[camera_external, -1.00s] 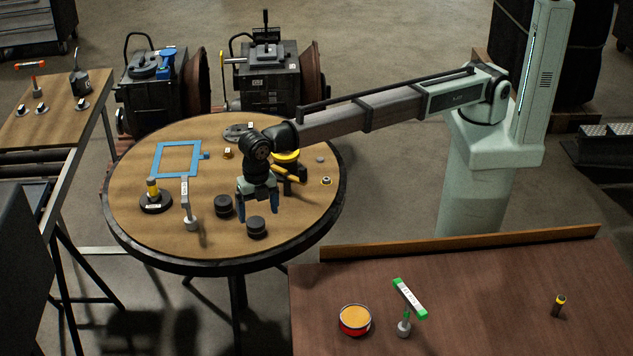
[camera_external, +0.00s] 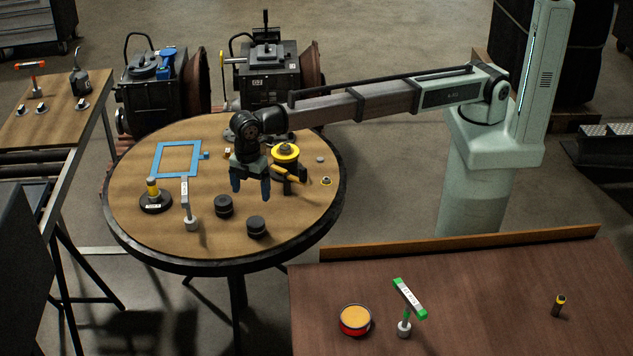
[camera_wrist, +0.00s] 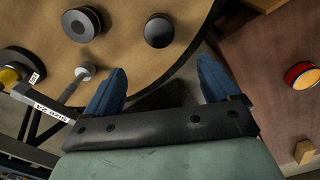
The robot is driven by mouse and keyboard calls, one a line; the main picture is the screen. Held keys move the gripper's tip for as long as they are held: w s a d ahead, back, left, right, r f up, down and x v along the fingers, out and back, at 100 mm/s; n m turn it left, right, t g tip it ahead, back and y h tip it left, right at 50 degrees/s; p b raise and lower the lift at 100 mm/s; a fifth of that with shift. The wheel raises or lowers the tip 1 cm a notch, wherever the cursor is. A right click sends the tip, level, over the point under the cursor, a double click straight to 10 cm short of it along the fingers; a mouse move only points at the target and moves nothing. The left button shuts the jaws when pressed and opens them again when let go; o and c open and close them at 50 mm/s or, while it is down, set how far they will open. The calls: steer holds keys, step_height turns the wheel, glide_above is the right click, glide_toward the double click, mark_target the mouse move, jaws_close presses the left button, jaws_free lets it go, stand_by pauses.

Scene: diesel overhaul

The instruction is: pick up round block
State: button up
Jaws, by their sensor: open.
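Two dark, round, squat blocks stand on the round wooden table. One round block (camera_external: 223,206) is near the post-like tool; the other round block (camera_external: 256,227) is closer to the table's front edge. In the wrist view, the first block (camera_wrist: 82,24) is at upper left and the second block (camera_wrist: 158,31) is at upper centre, beyond my fingertips. My gripper (camera_external: 251,191) hangs above the table with blue fingers pointing down, apart from both blocks. In the wrist view my gripper (camera_wrist: 161,78) is open, with nothing between its fingers.
A post-like tool (camera_external: 191,222) and a black-based yellow piece (camera_external: 153,196) stand left of the blocks. A yellow-topped black part (camera_external: 286,153) is right of my gripper. A blue frame (camera_external: 160,159) lies behind. The brown table (camera_external: 460,300) is at front right.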

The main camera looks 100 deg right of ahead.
glide_toward(256, 221)
steer(key=f, duration=0.5)
steer(key=shift+a+f, duration=0.1)
steer(key=shift+a, duration=0.2)
steer(key=shift+s+d+f, duration=0.1)
steer(key=shift+d+f, duration=0.1)
steer(key=shift+f, duration=1.1)
steer(key=shift+d+f, duration=0.15)
steer(key=shift+f, duration=1.1)
jaws_close()
